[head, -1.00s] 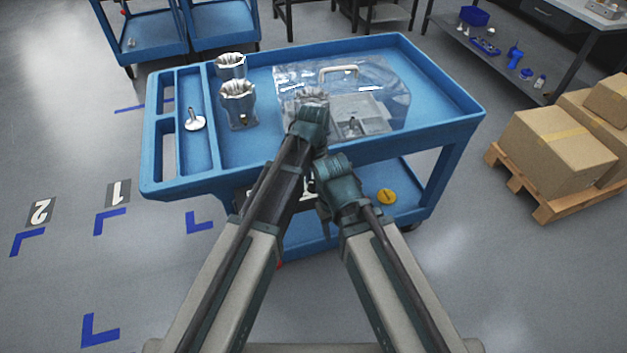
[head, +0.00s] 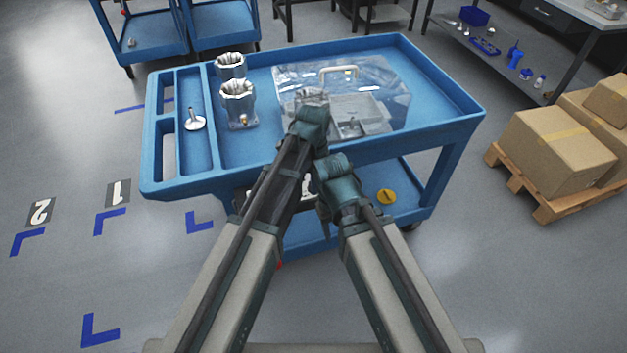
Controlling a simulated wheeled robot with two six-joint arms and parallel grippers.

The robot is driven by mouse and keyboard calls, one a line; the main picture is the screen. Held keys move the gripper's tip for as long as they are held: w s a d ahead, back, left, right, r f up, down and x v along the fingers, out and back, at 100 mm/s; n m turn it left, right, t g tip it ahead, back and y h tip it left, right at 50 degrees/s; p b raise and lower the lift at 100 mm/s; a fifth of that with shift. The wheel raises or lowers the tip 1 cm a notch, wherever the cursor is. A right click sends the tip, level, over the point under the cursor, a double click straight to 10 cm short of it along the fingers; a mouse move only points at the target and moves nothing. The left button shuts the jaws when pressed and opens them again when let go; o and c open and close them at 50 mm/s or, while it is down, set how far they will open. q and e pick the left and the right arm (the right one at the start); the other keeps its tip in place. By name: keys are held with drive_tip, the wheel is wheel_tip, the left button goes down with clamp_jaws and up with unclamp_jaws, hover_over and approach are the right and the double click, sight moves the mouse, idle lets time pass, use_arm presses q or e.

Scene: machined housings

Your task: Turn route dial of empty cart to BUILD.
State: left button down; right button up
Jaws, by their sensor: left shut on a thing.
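A blue cart (head: 450,128) stands in front of me. Its upper tray is not empty: it holds two metal housings (head: 238,104), a clear cover with a handle (head: 385,80) and a grey metal part (head: 358,118). A dark and white plate on the cart's near side shows only in pieces behind my arms. My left gripper (head: 309,186) is at this near side, mostly hidden below its wrist, shut on what appears to be the route dial. The dial and its lettering are hidden. My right gripper (head: 326,219) is close beside it, its fingers unclear.
A small metal piece (head: 195,120) stands in the cart's left compartment. A yellow disc (head: 386,196) is on the lower shelf. Boxes on a pallet (head: 540,208) stand at right. Other blue carts (head: 150,35) stand behind left. The floor at left is clear, with blue marks.

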idle(0.4)
use_arm(q)
drive_tip(key=shift+c, duration=2.2)
unclamp_jaws()
wheel_tip(320, 180, up, 14)
drive_tip(key=p, duration=1.3)
drive_tip(key=shift+p, duration=0.4)
drive_tip(key=shift+f, duration=0.15)
